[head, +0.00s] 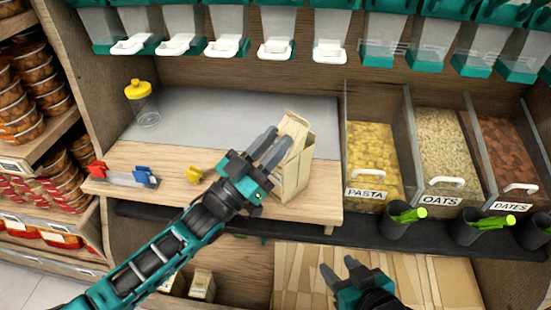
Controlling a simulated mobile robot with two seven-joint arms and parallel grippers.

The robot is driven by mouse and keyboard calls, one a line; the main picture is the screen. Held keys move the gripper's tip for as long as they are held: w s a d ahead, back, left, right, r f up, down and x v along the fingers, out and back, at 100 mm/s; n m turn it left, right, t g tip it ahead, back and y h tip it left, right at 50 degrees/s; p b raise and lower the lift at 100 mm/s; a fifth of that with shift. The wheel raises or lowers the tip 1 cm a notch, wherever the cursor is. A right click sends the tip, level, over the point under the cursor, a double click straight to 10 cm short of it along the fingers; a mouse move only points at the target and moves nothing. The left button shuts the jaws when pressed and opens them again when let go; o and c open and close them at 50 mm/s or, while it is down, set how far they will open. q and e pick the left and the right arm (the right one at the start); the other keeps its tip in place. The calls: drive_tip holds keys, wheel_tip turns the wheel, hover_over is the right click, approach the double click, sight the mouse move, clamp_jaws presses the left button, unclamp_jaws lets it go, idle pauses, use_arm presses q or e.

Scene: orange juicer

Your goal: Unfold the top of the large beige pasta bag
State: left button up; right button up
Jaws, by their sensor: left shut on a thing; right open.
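The large beige pasta bag (296,171) stands on the wooden counter near its right end, slightly tilted in the picture. Its top (297,124) rises in a narrow flap above the body; whether it is still folded over is hard to tell. My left gripper (275,146) is at the bag's upper left side, with its fingers shut on the bag. The fingers hide part of the bag's left side. My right gripper (338,268) is open and empty, low in front of the counter, over the flat bags below.
A jar with a yellow lid (142,104) and red, blue and yellow clips (194,174) are on the counter (165,160). The pasta bin (372,160) stands right of the bag. Dispensers (276,45) hang above. Flat paper bags (420,280) fill a lower bin.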

use_arm(q)
drive_tip(key=shift+s+a+f+t+h+b, duration=0.2)
drive_tip(key=shift+t+h+b, duration=0.4)
drive_tip(key=shift+b, duration=0.65)
drive_tip(key=shift+r+b, duration=0.15)
drive_tip(key=shift+b, duration=0.3)
use_arm(e)
drive_tip(key=shift+d+f, duration=0.1)
drive_tip(key=shift+f, duration=2.3)
use_arm(q)
drive_tip(key=o, duration=0.8)
drive_tip(key=v, duration=1.3)
drive_tip(key=shift+w+d, duration=0.1)
use_arm(e)
drive_tip(key=shift+s, duration=0.1)
